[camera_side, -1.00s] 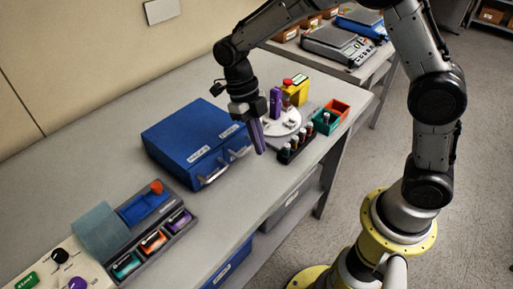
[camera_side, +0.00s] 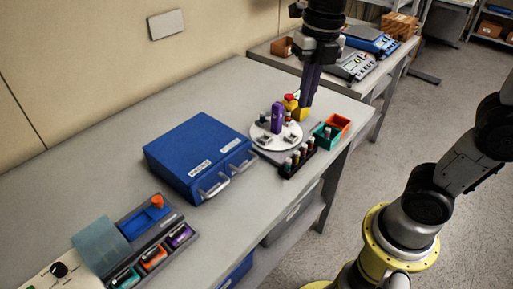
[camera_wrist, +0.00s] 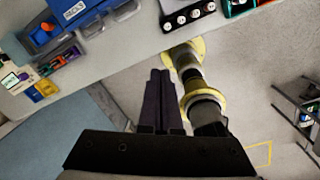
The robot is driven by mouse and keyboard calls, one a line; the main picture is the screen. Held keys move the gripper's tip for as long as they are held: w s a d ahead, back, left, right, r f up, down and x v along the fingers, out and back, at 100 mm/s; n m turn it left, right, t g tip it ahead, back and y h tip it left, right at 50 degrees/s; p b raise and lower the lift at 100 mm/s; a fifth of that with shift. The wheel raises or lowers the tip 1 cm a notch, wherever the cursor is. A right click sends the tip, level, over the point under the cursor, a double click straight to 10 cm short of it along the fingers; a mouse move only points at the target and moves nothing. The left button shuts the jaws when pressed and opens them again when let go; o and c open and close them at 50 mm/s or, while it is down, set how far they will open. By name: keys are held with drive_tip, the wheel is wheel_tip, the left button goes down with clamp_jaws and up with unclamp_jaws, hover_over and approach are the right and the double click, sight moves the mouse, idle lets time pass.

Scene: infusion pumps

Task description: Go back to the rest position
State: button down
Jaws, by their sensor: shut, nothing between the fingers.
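My gripper (camera_side: 307,103) hangs with its fingers pointing down, high at the back right of the workbench in the side view. It overlaps the yellow object behind the round white plate in the picture; its exact height above the bench is hard to tell. In the wrist view my gripper (camera_wrist: 160,72) shows its two dark fingers side by side, closed and empty. The bench edge and the floor lie beyond them.
A blue drawer box (camera_side: 183,153) stands mid-bench. Right of it are a round white plate (camera_side: 264,141) with a purple item, a dark vial rack (camera_side: 287,171), and teal and orange bins (camera_side: 337,123). A pump unit with colored modules (camera_side: 154,258) sits front left.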

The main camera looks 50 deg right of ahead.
drive_tip(key=s+d+f+m+t, duration=0.1)
drive_tip(key=s+m, duration=0.4)
drive_tip(key=m, duration=1)
drive_tip(key=s+d+f+m+t, duration=0.2)
drive_tip(key=s+m, duration=0.4)
drive_tip(key=m, duration=0.9)
drive_tip(key=shift+d+f+t, duration=0.15)
drive_tip(key=shift+f+t, duration=0.55)
drive_tip(key=shift+t, duration=0.3)
